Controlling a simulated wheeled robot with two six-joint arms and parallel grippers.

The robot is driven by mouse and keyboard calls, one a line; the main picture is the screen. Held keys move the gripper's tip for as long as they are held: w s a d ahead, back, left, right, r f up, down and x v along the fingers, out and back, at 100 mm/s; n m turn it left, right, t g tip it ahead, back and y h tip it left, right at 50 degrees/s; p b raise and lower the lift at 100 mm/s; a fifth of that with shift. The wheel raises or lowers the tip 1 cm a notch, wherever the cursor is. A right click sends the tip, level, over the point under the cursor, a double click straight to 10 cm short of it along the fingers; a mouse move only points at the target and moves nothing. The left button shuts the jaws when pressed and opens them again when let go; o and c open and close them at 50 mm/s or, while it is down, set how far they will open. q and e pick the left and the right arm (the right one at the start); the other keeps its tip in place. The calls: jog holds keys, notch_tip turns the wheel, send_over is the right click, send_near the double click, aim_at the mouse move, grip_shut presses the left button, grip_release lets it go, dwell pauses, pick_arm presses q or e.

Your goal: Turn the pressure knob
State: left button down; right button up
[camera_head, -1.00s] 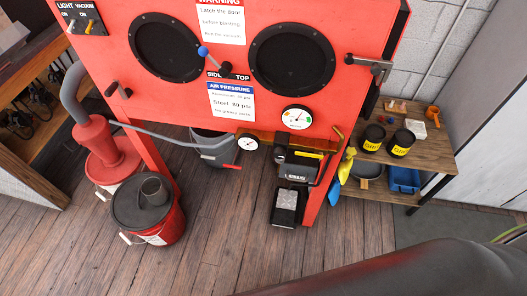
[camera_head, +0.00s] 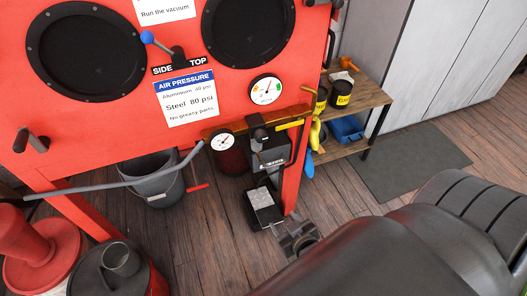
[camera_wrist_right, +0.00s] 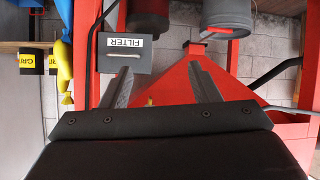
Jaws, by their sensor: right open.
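In the right wrist view the right gripper (camera_wrist_right: 166,72) is open and empty, and an upside-down box labelled FILTER (camera_wrist_right: 124,53) lies beyond the left finger. My left gripper is not in view.
The red cabinet (camera_head: 100,120) fills the upper left, with a larger gauge (camera_head: 266,89) on its face. A black pedal (camera_head: 264,208) lies on the floor. A grey bucket (camera_head: 150,180) stands left and a wooden shelf (camera_head: 365,95) right. A yellow-handled valve (camera_head: 290,124) sits beside the regulator.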

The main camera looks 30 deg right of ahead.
notch_tip(320, 180, up, 7)
jog(key=w+t+b, duration=0.2)
jog(key=t+b, duration=0.1)
jog(key=t+h+b, duration=0.2)
jog(key=t+b, duration=0.1)
jog(key=b, duration=0.1)
send_near(262, 139)
jog(key=x, duration=0.9)
jog(key=shift+d+f+b, duration=0.1)
jog(key=shift+b, duration=0.3)
jog(key=shift+w, duration=0.2)
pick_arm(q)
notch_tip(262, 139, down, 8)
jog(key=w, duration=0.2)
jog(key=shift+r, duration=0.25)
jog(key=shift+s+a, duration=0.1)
pick_arm(e)
jog(key=shift+c, duration=0.9)
jog(key=c, duration=0.8)
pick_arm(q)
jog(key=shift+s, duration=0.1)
